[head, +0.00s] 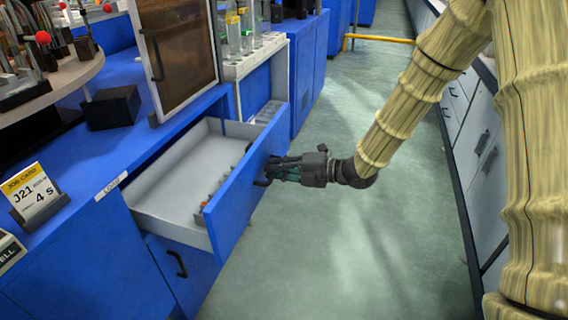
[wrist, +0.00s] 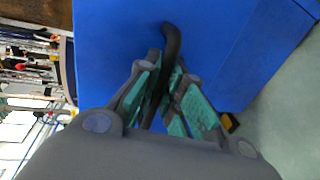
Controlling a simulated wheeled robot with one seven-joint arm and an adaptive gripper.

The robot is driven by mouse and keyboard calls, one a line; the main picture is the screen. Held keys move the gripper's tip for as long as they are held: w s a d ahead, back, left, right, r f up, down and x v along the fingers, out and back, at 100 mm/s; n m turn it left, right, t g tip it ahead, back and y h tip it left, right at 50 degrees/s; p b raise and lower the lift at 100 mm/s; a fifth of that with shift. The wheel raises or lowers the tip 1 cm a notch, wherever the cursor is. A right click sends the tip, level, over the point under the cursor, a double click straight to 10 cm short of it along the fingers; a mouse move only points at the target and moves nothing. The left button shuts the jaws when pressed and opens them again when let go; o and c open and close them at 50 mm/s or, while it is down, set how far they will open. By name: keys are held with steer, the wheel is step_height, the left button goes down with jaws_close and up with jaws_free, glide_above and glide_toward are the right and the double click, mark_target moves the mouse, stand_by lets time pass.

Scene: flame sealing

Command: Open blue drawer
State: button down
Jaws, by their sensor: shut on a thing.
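The blue drawer (head: 241,196) stands pulled out from the blue bench, showing its pale grey inside and a few small items along its front. My gripper (head: 274,170) is at the outer side of the drawer front in the head view. In the wrist view my gripper (wrist: 168,95) has its green-padded fingers closed around the dark curved handle (wrist: 171,42) on the blue front. In the head view the fingers hide most of that handle.
A second blue drawer with a black handle (head: 178,263) sits below, shut. A framed door panel (head: 178,50) stands above the open drawer. A job card (head: 34,194) stands on the bench at left. The green floor aisle (head: 330,250) is clear; grey cabinets (head: 480,150) line the right.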

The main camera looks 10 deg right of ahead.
steer(key=shift+s+d+f, duration=0.1)
steer(key=shift+s+d, duration=0.25)
steer(key=shift+s, duration=0.1)
steer(key=c, duration=1.5)
jaws_free()
steer(key=v, duration=1.2)
